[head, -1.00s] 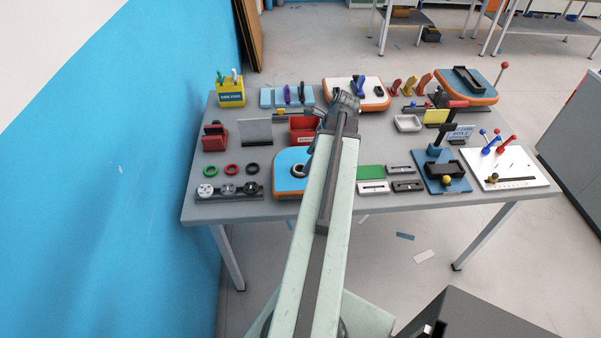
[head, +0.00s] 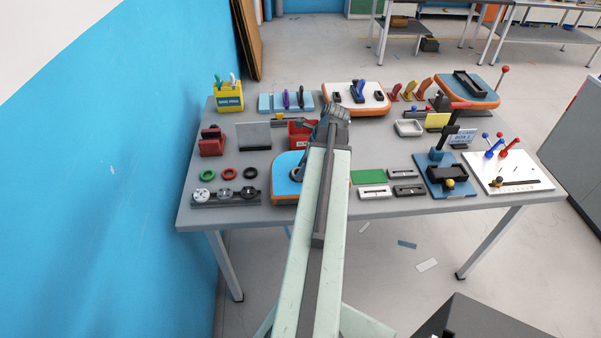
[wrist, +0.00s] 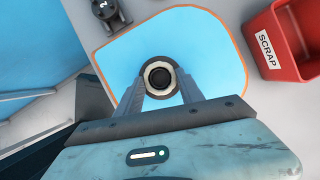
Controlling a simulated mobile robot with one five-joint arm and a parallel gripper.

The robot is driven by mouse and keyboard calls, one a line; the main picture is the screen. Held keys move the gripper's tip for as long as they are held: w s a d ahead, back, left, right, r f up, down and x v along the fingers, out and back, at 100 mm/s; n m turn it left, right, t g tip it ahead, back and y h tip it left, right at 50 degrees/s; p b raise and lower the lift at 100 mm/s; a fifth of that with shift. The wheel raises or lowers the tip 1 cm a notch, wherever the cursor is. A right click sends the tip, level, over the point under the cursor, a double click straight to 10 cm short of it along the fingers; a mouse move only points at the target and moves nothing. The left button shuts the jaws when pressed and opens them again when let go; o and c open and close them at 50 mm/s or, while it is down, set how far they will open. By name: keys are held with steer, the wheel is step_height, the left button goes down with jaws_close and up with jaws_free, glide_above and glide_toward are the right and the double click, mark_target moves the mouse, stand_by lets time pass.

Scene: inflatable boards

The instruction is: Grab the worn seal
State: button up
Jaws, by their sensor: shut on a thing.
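The worn seal (wrist: 158,76) appears to be the round ring with a pale rim and dark centre in the wrist view. It is at the blue board with an orange edge (wrist: 205,45), which also shows in the head view (head: 287,160). My gripper (wrist: 160,84) has one finger on each side of the ring and is shut on it. Whether the ring still sits on the board or is lifted off it, I cannot tell. In the head view my arm hides part of the board, and the gripper (head: 299,172) is mostly hidden.
A red scrap bin (wrist: 288,45) stands right of the board in the wrist view. Green (head: 207,175), red (head: 228,173) and black (head: 249,172) rings lie left of the board, behind a rack of round parts (head: 226,195). A green pad (head: 367,177) lies to the right.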

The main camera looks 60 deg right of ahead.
steer(key=shift+r, duration=0.1)
steer(key=r+p, duration=0.4)
steer(key=shift+w+d, duration=0.2)
steer(key=shift+d, duration=0.15)
steer(key=w+d+p, duration=0.1)
steer(key=w+d, duration=0.7)
steer(key=d, duration=0.4)
steer(key=shift+w+d+r, duration=0.15)
steer(key=shift+d+r, duration=0.25)
